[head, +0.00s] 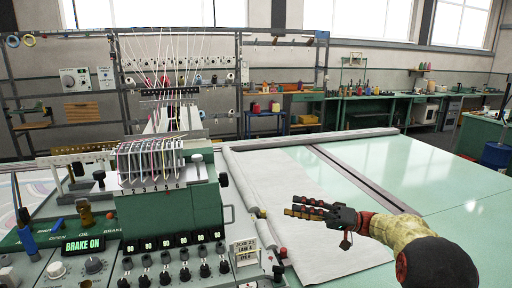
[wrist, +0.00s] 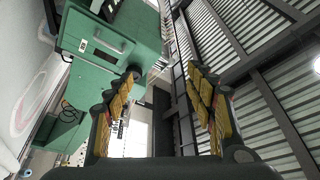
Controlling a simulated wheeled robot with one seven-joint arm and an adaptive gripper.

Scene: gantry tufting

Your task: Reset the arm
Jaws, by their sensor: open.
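My gripper (head: 318,212) is at the right of the head view, above the pale sheet and the green table, with its fingers pointing left toward the tufting machine. In the wrist view my gripper (wrist: 163,105) shows two separated fingers with yellow pads. The space between the fingers is empty. My arm comes in from the lower right of the head view. The green tufting machine head (head: 178,215) stands left of my gripper, apart from it. The machine head also shows in the wrist view (wrist: 115,45), at upper left.
A control panel (head: 85,245) with knobs and a "BRAKE ON" display is at the lower left. A small lettered sign (head: 244,252) stands by the machine. The green tabletop (head: 440,180) is clear at right. Workbenches (head: 400,100) line the back wall.

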